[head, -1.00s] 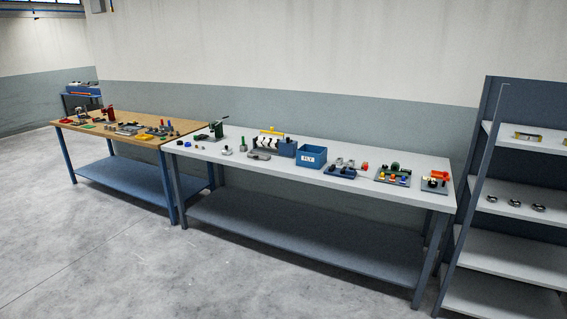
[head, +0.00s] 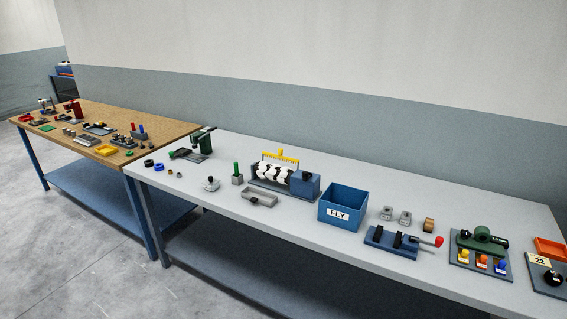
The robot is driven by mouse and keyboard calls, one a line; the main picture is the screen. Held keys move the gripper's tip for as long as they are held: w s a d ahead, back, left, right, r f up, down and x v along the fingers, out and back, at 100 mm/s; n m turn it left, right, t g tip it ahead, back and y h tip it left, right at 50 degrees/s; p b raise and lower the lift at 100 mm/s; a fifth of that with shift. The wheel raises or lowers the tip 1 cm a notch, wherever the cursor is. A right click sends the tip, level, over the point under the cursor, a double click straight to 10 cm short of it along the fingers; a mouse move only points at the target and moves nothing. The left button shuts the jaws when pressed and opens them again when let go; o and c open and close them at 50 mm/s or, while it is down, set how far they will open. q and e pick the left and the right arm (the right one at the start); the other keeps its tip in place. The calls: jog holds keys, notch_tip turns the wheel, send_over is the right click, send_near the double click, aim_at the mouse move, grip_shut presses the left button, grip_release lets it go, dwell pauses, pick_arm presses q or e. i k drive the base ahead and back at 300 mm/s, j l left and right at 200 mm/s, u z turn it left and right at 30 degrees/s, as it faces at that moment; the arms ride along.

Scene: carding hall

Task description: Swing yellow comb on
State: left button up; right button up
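The yellow comb (head: 281,157) shows in the head view on the light grey table. It stands upright, with its teeth along the back of a roller (head: 273,172) wrapped in black and white. I cannot tell whether the comb touches the roller. The roller lies in a small carding machine with a blue housing (head: 305,184) at its right end. A grey tray (head: 260,200) lies in front of the machine. Neither of my grippers is in view.
A blue bin marked FLY (head: 342,207) stands right of the machine. Beyond it are a blue fixture with a red-knobbed lever (head: 405,241) and a panel with coloured buttons (head: 481,262). A wooden-topped table (head: 165,133) stands at the left. Open floor (head: 70,258) lies in front.

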aim_at(281, 151)
jog(key=i+j+u, duration=0.15)
jog(key=i, duration=0.4)
jog(key=i+j+u, duration=0.25)
jog(key=i, duration=0.5)
jog(key=i+u, duration=0.3)
jog(key=i, duration=0.45)
